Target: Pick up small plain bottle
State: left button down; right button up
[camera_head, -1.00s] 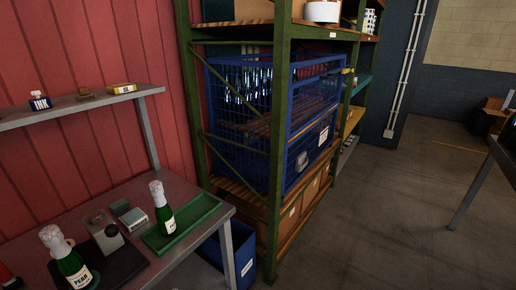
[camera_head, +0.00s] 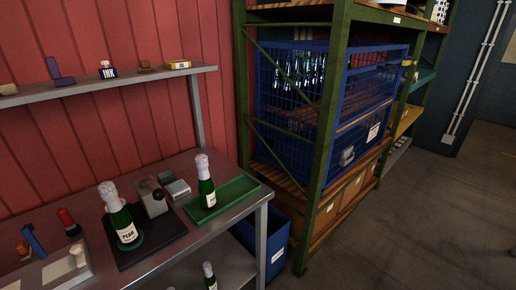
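A green bottle with white foil and a white label (camera_head: 125,225) stands on the black mat at the left of the metal table. A second green bottle with white foil and a label (camera_head: 207,187) stands upright in the green tray (camera_head: 238,188). A third green bottle (camera_head: 209,276) with a pale top stands on the shelf under the table, cut off by the bottom edge. Several bottles (camera_head: 300,70) show in the blue wire cage, too small to tell apart. I cannot tell which bottle is the small plain one. Neither of my grippers is in view.
The metal table (camera_head: 195,222) also holds a small grey device (camera_head: 152,200), a red-topped item (camera_head: 69,222) and a grey block (camera_head: 55,272). A wall shelf (camera_head: 118,84) holds an ink bottle (camera_head: 107,70). A green-framed rack and blue bin (camera_head: 268,245) stand right; floor beyond is clear.

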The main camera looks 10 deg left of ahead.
aim_at(123, 224)
jog(key=u, duration=1.1)
